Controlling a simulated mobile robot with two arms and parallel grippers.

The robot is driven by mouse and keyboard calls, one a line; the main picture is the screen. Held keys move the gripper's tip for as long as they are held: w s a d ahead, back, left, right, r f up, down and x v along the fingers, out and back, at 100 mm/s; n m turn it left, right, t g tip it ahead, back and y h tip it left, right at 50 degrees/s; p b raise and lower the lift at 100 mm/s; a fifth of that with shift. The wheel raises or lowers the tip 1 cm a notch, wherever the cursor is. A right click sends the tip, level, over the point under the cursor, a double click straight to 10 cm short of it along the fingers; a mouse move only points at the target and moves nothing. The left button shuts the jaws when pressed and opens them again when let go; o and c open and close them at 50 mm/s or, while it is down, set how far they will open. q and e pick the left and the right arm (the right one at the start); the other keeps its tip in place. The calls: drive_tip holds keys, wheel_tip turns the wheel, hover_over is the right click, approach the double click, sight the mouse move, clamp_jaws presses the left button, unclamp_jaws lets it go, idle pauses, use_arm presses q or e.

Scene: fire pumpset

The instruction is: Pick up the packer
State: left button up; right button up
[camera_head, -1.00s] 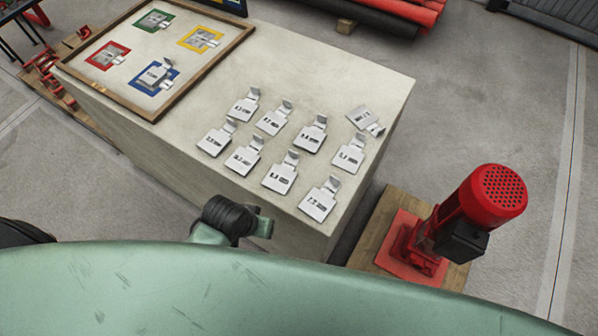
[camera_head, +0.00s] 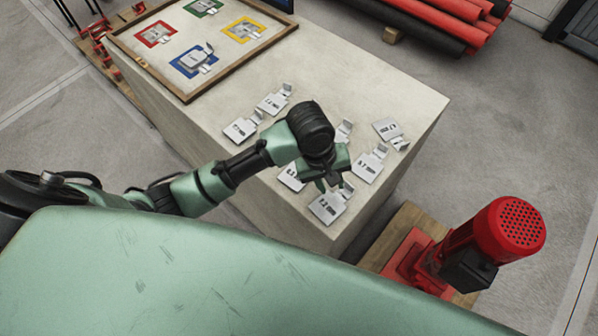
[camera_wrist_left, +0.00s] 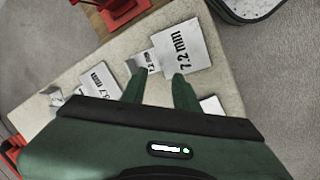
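Several flat grey-white packers with bent-up tabs lie on the pale block. The packer marked 7.2 mm (camera_head: 326,208) lies near the block's front right corner; it also shows in the left wrist view (camera_wrist_left: 188,50). My left gripper (camera_head: 335,187) is just above its tab end, pointing down. Other packers lie at the right (camera_head: 369,164) and left (camera_head: 241,129); my arm partly hides some. My right gripper is not in view.
A wood-framed board (camera_head: 185,97) with colored squares and packers on them lies on the far left of the block (camera_head: 235,190). Red pipes (camera_head: 440,20) lie behind.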

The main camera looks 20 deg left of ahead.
use_arm(q)
drive_tip(key=w+a+r+n+y, duration=0.1)
drive_tip(key=w+a+n, duration=0.1)
drive_tip(key=w, duration=0.1)
drive_tip(key=w+a+r+n, duration=0.2)
drive_tip(key=n, duration=0.1)
drive_tip(key=w+a+r+n+g+y, duration=0.1)
drive_tip(key=w+a+n, duration=0.1)
drive_tip(key=w, duration=0.1)
drive_tip(key=shift+w+a+r+n+y, duration=0.15)
drive_tip(key=shift+w+a+n+y, duration=0.15)
drive_tip(key=shift+a+n, duration=0.1)
drive_tip(key=shift+w+a, duration=0.1)
drive_tip(key=shift+a, duration=0.05)
drive_tip(key=f, duration=0.7)
drive_tip(key=shift+w+a+f, duration=0.15)
drive_tip(key=shift+a+f, duration=0.1)
drive_tip(key=shift+f, duration=0.05)
clamp_jaws()
